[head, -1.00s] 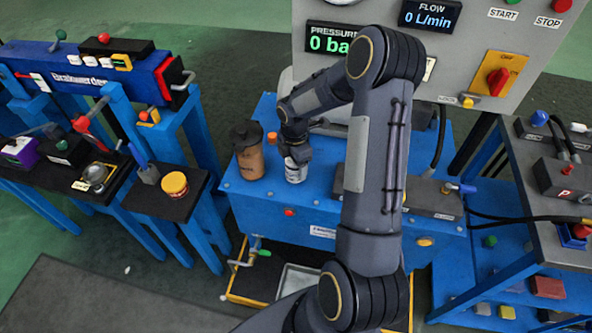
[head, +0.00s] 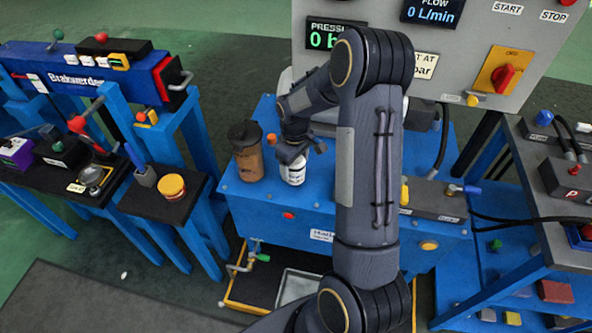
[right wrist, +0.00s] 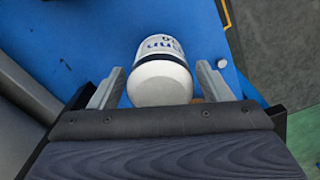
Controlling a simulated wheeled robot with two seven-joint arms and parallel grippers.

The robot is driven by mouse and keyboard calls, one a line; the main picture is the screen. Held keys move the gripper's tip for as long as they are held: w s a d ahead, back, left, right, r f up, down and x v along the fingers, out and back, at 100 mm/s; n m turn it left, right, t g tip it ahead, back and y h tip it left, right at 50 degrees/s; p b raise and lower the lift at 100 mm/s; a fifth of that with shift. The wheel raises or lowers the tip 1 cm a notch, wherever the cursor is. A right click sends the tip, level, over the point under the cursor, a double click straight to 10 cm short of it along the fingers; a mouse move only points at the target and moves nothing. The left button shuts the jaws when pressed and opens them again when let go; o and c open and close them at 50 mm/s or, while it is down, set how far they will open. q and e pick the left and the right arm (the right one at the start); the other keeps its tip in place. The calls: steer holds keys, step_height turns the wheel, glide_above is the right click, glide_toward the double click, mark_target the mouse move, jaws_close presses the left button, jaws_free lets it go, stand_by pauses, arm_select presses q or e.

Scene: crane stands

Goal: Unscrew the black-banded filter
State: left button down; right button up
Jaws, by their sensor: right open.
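A white canister-shaped filter (head: 293,173) with dark lettering stands upright on the blue bench unit (head: 262,203). In the right wrist view the white filter (right wrist: 161,80) shows a rounded white end, a thin dark ring behind it and blue and black print. My right gripper (head: 290,153) is at its upper part, partly covering it. In the right wrist view the open fingers (right wrist: 158,88) lie on either side of the filter, with visible gaps. A brown container with a black top (head: 247,155) stands just left of it. My left gripper is out of view.
A small orange knob (head: 271,138) is behind the two containers. A grey control panel (head: 450,60) rises behind. A side bench with a yellow-lidded jar (head: 172,186) stands left. A grey valve block (head: 432,201) and my own forearm lie right of the filter.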

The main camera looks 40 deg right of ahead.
steer(key=m, duration=0.7)
steer(key=m+p, duration=0.1)
steer(key=m, duration=0.4)
steer(key=shift+m, duration=0.6)
steer(key=c, duration=0.9)
steer(key=shift+p, duration=0.3)
steer(key=shift+c, duration=0.8)
steer(key=shift+r, duration=0.1)
